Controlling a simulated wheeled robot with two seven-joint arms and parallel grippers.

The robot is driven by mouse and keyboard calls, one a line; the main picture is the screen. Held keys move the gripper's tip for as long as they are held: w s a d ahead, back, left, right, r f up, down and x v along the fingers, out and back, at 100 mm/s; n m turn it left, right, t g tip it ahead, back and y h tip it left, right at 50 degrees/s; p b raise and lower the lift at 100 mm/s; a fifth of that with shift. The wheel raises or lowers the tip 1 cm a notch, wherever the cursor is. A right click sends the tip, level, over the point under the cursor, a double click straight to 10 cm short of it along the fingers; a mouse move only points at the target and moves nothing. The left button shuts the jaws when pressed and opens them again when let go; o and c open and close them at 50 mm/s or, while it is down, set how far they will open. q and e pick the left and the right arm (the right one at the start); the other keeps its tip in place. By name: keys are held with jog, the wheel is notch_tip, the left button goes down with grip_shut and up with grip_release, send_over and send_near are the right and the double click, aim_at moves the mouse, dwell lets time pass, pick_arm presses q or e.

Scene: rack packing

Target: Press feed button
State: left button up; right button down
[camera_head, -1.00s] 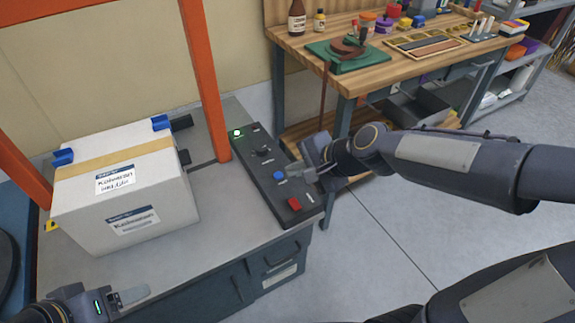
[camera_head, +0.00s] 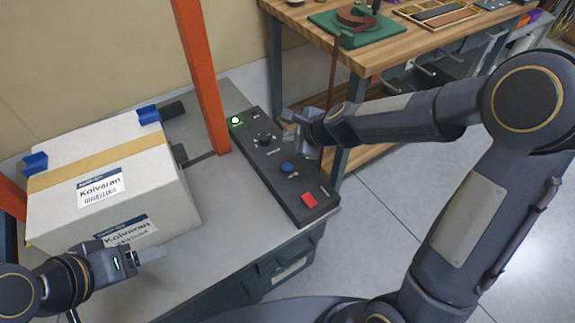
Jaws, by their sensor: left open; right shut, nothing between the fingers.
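The black control panel (camera_head: 262,158) lies along the right side of the grey bench. Which of these is the feed button I cannot read from the labels. My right gripper (camera_head: 290,118) is shut and empty. It is above the panel's right edge, apart from the blue button, which is in plain view. My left gripper (camera_head: 150,255) is open and empty, in front of the box near the bench's front.
A white taped box (camera_head: 150,185) with labels stands on the bench (camera_head: 225,225) between orange posts (camera_head: 200,75), with blue clips (camera_head: 149,113) at its rear edge. A wooden workbench (camera_head: 400,50) with a green-based tool stands behind on the right.

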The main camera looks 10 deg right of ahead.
aim_at(291, 169)
jog(key=shift+f, duration=0.15)
notch_tip(291, 169, down, 9)
jog(key=b, duration=0.8)
jog(key=shift+r+b, duration=0.2)
jog(key=shift+b, duration=0.15)
dwell(1.2)
jog(key=shift+f+b, duration=0.4)
jog(key=shift+f, duration=0.05)
